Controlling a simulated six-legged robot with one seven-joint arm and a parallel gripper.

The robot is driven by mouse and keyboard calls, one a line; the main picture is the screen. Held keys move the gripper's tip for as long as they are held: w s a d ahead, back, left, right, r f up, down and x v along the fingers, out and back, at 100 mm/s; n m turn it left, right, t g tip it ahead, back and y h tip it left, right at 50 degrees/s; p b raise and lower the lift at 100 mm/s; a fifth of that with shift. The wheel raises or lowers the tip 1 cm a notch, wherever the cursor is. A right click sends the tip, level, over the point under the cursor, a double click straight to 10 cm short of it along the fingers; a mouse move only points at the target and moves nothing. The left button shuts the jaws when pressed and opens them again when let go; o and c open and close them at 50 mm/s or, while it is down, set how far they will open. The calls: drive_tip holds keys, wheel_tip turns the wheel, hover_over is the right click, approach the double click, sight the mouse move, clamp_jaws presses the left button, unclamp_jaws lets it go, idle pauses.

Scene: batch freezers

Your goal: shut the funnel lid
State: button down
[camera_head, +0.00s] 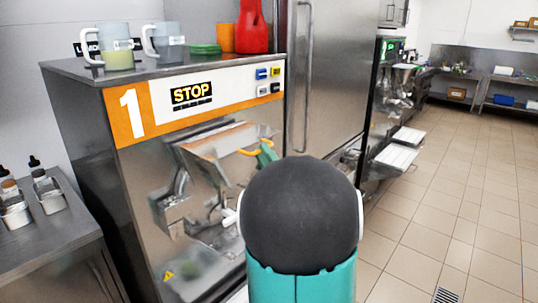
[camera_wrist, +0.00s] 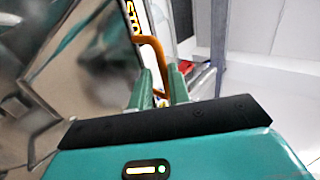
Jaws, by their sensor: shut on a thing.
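The batch freezer (camera_head: 125,160), marked 1 and STOP, stands in front of me. On its front is the metal funnel lid (camera_head: 210,142), tilted out from the machine face above the funnel and spout parts. An orange handle (camera_head: 246,152) sticks out at the lid's right side. My gripper (camera_head: 265,155) is at this handle, its green fingers partly hidden by my arm. In the wrist view the orange handle (camera_wrist: 151,43) runs down between the two green fingers of my gripper (camera_wrist: 160,82), which are shut on it.
Measuring jugs (camera_head: 115,47), green lids (camera_head: 205,48) and a red container (camera_head: 252,28) stand on the freezer top. A side counter (camera_head: 45,235) with bottles is at the left. A tall steel cabinet (camera_head: 330,80) stands behind. The tiled floor (camera_head: 440,200) at the right is clear.

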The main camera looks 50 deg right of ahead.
drive_tip(key=shift+w+a+f, duration=0.2)
drive_tip(key=shift+w+f, duration=0.45)
drive_tip(key=shift+f, duration=0.1)
drive_tip(key=c, duration=1.6)
unclamp_jaws()
drive_tip(key=shift+o, duration=0.7)
drive_tip(key=shift+w+d+f+g, duration=0.1)
drive_tip(key=shift+w+f+g, duration=0.05)
drive_tip(key=shift+w+g, duration=0.2)
drive_tip(key=shift+s, duration=0.3)
drive_tip(key=shift+c, duration=0.3)
drive_tip(key=shift+r, duration=0.2)
drive_tip(key=shift+s+f, duration=0.1)
